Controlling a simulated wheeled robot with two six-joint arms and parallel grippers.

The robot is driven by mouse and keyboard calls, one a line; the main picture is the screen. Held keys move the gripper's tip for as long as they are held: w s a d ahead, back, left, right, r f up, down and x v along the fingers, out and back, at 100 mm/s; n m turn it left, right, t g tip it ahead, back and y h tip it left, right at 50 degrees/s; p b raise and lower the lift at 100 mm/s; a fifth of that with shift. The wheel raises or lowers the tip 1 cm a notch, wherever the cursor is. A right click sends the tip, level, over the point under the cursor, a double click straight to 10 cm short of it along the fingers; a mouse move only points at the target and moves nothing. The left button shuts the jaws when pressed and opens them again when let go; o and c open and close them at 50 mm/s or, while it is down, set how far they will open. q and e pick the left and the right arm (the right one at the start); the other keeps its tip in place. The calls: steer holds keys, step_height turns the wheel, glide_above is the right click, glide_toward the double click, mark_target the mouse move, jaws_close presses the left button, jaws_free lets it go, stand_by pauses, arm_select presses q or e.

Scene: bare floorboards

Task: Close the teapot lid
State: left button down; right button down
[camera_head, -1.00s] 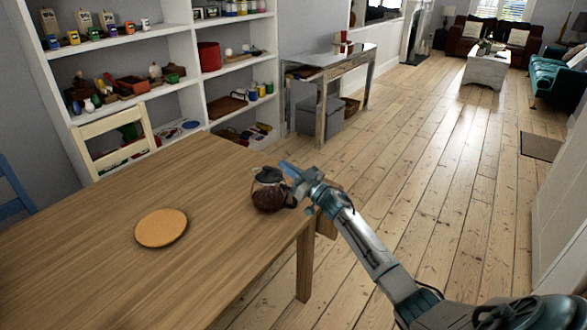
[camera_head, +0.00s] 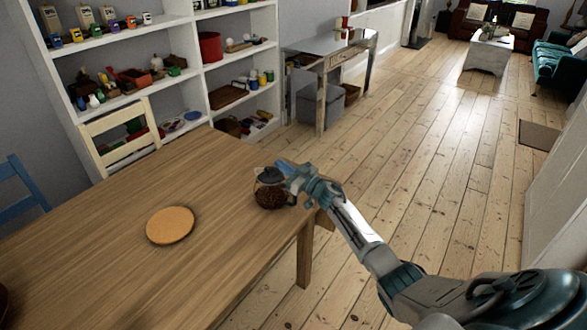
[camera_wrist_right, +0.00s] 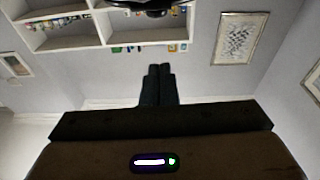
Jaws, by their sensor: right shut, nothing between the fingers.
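The teapot (camera_head: 270,196) is a small glass pot with dark brown contents and a dark rim. It stands upright near the right edge of the wooden table in the head view. My right gripper (camera_head: 284,169) is shut with nothing in it, at the upper right of the pot, and overlaps its top in the picture. I cannot tell whether they touch, and the lid's angle is unclear. In the right wrist view, the shut fingers (camera_wrist_right: 158,70) point up the picture, with a dark rounded object (camera_wrist_right: 150,6) cut off above them. My left gripper is out of view.
A round cork mat (camera_head: 170,225) lies on the table (camera_head: 110,265) left of the pot. A cream chair (camera_head: 120,135) and a blue chair (camera_head: 20,190) stand at its far side. White shelves (camera_head: 190,75) are behind. Open floor (camera_head: 440,170) lies to the right.

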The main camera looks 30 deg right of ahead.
mark_target(272, 175)
steer(key=shift+w+a+r+p, duration=0.15)
steer(key=shift+w+r+p, duration=0.25)
steer(key=shift+p, duration=0.4)
steer(key=shift+w+a+f+g+p, duration=0.15)
steer(key=shift+w+g+p, duration=0.2)
steer(key=shift+g+p, duration=0.4)
steer(key=shift+w+a+f+h+p, duration=0.15)
steer(key=shift+w+a+f+p, duration=0.1)
steer(key=shift+w+p, duration=0.45)
steer(key=shift+w+a+f+h+p, duration=0.2)
steer(key=shift+w+p, duration=0.3)
steer(key=shift+p, duration=0.35)
steer(key=shift+w+a+f+g+p, duration=0.1)
steer(key=shift+w+f+g+p, duration=0.2)
steer(key=shift+g+p, duration=0.25)
steer(key=shift+f, duration=0.15)
